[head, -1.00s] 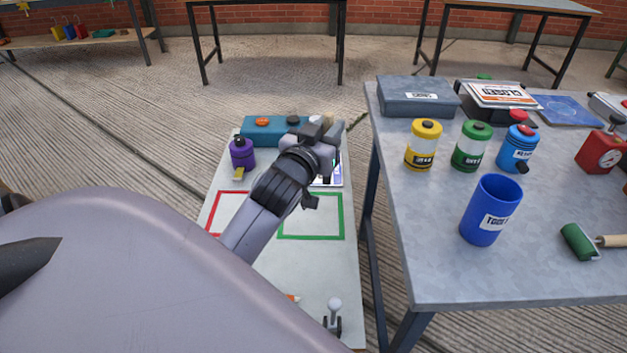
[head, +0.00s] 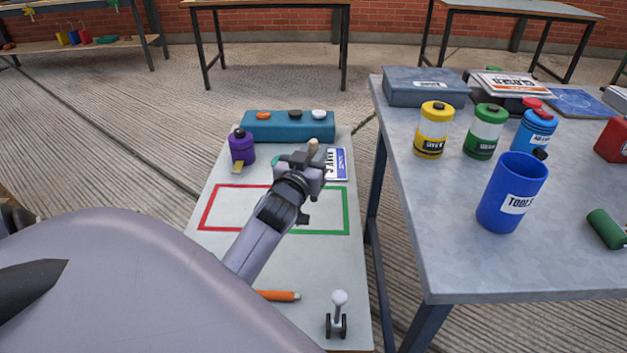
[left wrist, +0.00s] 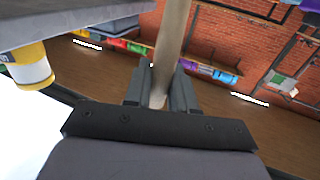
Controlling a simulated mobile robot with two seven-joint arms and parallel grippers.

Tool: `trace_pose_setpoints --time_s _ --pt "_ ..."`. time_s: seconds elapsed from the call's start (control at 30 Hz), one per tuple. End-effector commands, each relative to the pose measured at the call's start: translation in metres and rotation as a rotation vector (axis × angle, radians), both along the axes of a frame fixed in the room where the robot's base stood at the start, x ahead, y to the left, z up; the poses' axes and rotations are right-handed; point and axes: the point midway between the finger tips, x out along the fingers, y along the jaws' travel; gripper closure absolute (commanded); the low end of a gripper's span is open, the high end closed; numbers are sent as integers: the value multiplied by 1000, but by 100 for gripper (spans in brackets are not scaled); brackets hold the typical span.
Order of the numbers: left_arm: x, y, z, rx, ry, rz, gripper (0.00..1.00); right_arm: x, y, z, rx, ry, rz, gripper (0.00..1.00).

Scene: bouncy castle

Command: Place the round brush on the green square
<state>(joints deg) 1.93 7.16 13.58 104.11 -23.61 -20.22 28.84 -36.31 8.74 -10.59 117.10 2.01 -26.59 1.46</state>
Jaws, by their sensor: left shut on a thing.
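My left gripper (head: 313,163) is shut on the round brush, whose pale wooden handle (head: 313,147) shows just past the fingers. In the left wrist view the handle (left wrist: 174,35) stands between the two dark fingers (left wrist: 160,85); the brush's bristles are not visible. The green square (head: 347,212) is an outline on the low grey table, and my gripper and forearm cover its left part. The gripper is above the table near the square's far edge. Its exact height is hard to tell. My right gripper is not in view.
A red square (head: 206,208) adjoins the green one on the left. Behind are a purple bottle (head: 241,147), a teal box (head: 290,126) and a labelled card (head: 337,163). An orange tool (head: 278,295) and a small lever (head: 338,315) are in front. A higher table (head: 440,230) stands right.

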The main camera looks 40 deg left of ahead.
Motion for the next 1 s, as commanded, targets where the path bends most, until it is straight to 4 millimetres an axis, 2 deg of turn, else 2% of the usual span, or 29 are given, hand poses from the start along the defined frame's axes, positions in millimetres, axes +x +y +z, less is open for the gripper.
trace_pose_setpoints --time_s 0.03,0.27,0.47,0.67,0.87,0.9,0.97,1.0 --pt "0 0 -8 -2 0 1 100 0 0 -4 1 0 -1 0" --pt "0 0 -25 -1 1 1 100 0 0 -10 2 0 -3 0" --pt "0 0 -55 -2 0 0 100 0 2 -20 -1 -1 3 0" --pt "0 0 -54 0 -1 0 100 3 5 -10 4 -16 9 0" --pt "0 0 -59 -1 -1 1 100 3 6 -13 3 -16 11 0" --pt "0 0 -58 -1 -1 1 65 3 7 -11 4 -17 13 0" --pt "0 0 -58 -1 0 1 50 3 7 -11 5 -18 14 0" --pt "0 0 -58 -1 0 1 50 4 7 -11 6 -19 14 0"
